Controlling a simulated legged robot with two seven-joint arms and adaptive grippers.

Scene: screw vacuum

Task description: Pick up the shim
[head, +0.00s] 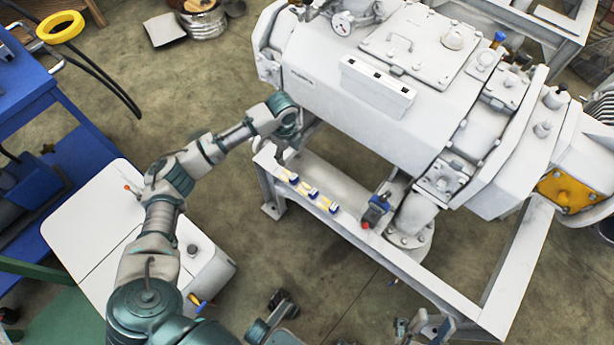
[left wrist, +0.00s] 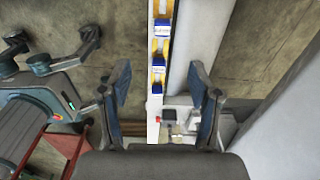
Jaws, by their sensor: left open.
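Several small blue, white and yellow pieces (head: 308,190) lie in a row on the pale frame ledge; they look like the shims, though their shape is too small to be sure. Two of them show in the left wrist view (left wrist: 159,70), the nearer one between and beyond the finger ends. My left gripper (head: 287,150) is open and empty, above the ledge near the left end of the row; its fingers also show in the left wrist view (left wrist: 160,88). My right gripper (left wrist: 52,40) is open and empty, low and apart from the ledge; the head view shows it partly at the bottom.
A dark device with a red knob (head: 375,212) stands on the ledge right of the row. The large white vacuum machine (head: 370,110) rises behind the ledge. A white cabinet (head: 90,235) and a blue cart (head: 25,80) stand at left.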

